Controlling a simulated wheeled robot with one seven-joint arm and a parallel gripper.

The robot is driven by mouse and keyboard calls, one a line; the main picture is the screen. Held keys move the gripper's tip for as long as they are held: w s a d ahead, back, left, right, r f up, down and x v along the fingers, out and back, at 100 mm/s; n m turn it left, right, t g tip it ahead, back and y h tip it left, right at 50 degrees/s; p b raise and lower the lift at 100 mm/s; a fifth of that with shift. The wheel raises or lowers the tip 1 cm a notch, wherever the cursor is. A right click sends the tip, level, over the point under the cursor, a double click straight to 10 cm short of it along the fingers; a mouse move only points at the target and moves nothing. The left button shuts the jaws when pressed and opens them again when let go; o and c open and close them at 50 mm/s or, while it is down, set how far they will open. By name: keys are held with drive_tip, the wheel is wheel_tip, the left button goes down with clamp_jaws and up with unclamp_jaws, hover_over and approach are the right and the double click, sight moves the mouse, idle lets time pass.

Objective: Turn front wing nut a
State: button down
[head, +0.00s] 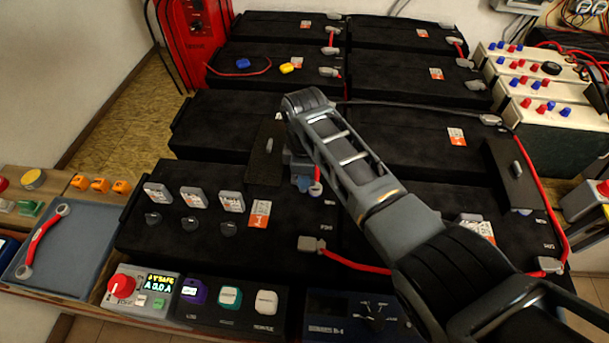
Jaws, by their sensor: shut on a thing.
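My gripper (304,182) points down over the black batteries near the middle of the view, just right of a dark hold-down bar (266,165). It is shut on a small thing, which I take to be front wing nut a. The nut itself is hidden by my gripper and wrist, so its angle cannot be told. A second dark bar (517,190) stands at the right, with a grey upright fitting (517,170) on it. A red-tipped post (316,188) shows right beside my fingers.
Several black batteries (240,130) fill the rack, with red cables (350,264) and grey terminal clamps (312,245) between them. Grey tags (193,197) stand left of my gripper. A control box (138,296) stands in front.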

drive_tip(key=c, duration=1.2)
unclamp_jaws()
drive_tip(key=shift+o, duration=0.2)
wheel_tip(320, 180, up, 8)
drive_tip(key=shift+f, duration=0.1)
drive_tip(key=shift+s, duration=0.1)
